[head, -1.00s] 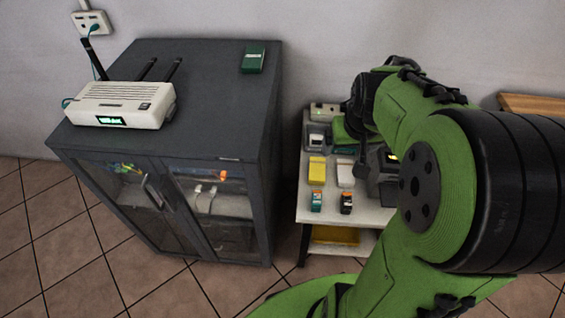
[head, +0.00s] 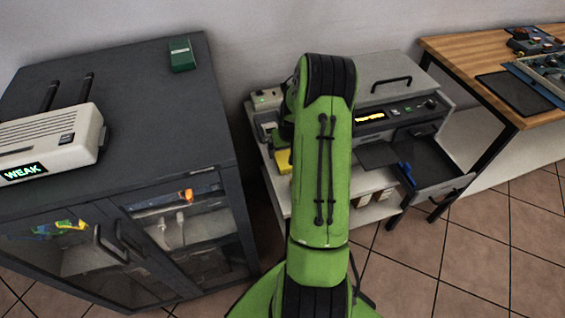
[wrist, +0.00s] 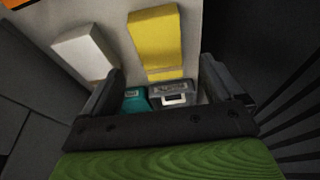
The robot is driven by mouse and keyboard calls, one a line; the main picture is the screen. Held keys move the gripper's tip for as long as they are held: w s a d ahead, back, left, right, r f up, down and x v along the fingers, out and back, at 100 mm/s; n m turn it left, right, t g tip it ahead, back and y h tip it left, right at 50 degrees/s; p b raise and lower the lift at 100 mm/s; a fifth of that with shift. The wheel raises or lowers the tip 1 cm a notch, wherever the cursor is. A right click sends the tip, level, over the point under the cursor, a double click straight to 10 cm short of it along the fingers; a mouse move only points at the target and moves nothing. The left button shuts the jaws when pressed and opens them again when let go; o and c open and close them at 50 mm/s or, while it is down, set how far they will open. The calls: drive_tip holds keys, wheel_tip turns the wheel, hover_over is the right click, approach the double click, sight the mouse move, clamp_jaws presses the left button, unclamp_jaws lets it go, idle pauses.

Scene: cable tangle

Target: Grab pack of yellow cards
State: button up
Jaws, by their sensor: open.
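The yellow pack of cards (head: 284,160) lies on the low white shelf unit, partly hidden by my green arm in the head view. In the wrist view the yellow pack (wrist: 154,40) lies just beyond my fingertips, nearly centred between them. My gripper (wrist: 162,72) is open and empty, with one finger to each side. A white pack (wrist: 84,50) lies left of the yellow one in the wrist view. I cannot tell the fingers' height above the shelf.
A teal item (wrist: 135,100) and a dark grey device (wrist: 172,96) show between the fingers. A grey cabinet (head: 130,90) with a router (head: 50,142) stands left. A printer (head: 385,110) with an open drawer (head: 440,168) stands right, near a wooden table (head: 470,52).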

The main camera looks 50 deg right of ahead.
sight(284, 156)
drive_tip(key=b+x, duration=0.2)
drive_tip(key=x, duration=0.3)
drive_tip(key=shift+w+d+f, duration=0.1)
drive_tip(key=shift+w+f, duration=0.1)
drive_tip(key=shift+f, duration=0.15)
drive_tip(key=shift+r, duration=0.15)
drive_tip(key=c, duration=1.2)
